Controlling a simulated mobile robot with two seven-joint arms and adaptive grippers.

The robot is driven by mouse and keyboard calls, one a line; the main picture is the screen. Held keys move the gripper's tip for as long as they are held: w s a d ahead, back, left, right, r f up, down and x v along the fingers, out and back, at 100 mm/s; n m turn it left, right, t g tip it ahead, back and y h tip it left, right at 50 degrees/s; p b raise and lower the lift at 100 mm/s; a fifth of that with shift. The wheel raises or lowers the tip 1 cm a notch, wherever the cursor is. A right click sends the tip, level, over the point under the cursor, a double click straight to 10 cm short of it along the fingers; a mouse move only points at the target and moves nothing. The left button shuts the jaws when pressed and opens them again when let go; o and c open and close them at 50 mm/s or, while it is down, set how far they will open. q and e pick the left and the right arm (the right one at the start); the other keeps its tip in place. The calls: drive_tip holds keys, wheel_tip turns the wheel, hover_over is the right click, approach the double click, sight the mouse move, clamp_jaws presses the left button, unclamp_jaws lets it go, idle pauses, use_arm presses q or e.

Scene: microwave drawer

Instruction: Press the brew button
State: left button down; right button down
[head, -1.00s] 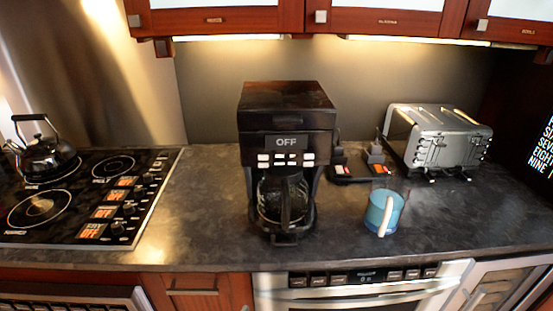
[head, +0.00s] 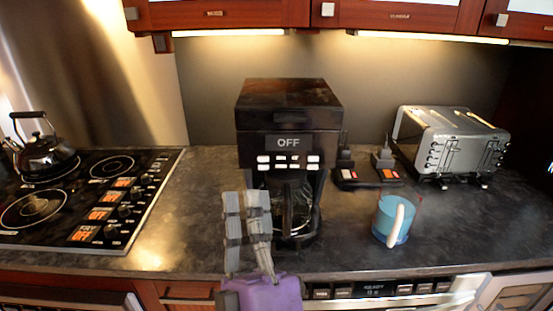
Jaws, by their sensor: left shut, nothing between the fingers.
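The black coffee maker (head: 290,105) stands upright on the dark counter. Its display (head: 289,143) reads OFF. Two rows of small white buttons (head: 289,163) sit under the display; which one is the brew button I cannot tell. A glass carafe (head: 294,208) sits in the machine, partly covered by my gripper. My left gripper (head: 246,202) has come in from the bottom, in front of the machine's lower left. Its fingers are shut and empty, pointing up, with the tips below the buttons. My right gripper is out of view.
A blue mug (head: 393,220) with a white handle stands right of the coffee maker. A metal toaster (head: 455,145) and small black devices (head: 366,172) stand behind it. A cooktop (head: 85,195) with a kettle (head: 44,152) is at the left. Bare counter (head: 190,210) lies between cooktop and machine.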

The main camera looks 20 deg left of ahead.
sight(263, 159)
use_arm(q)
drive_tip(key=shift+s+a+n+y, duration=0.2)
drive_tip(key=shift+n+y, duration=0.1)
drive_tip(key=shift+y, duration=0.1)
drive_tip(key=shift+w, duration=0.1)
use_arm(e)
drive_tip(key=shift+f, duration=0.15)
use_arm(q)
drive_tip(key=w+a, duration=0.2)
drive_tip(key=w, duration=0.6)
drive_tip(key=shift+w+a, duration=0.2)
drive_tip(key=shift+a, duration=0.05)
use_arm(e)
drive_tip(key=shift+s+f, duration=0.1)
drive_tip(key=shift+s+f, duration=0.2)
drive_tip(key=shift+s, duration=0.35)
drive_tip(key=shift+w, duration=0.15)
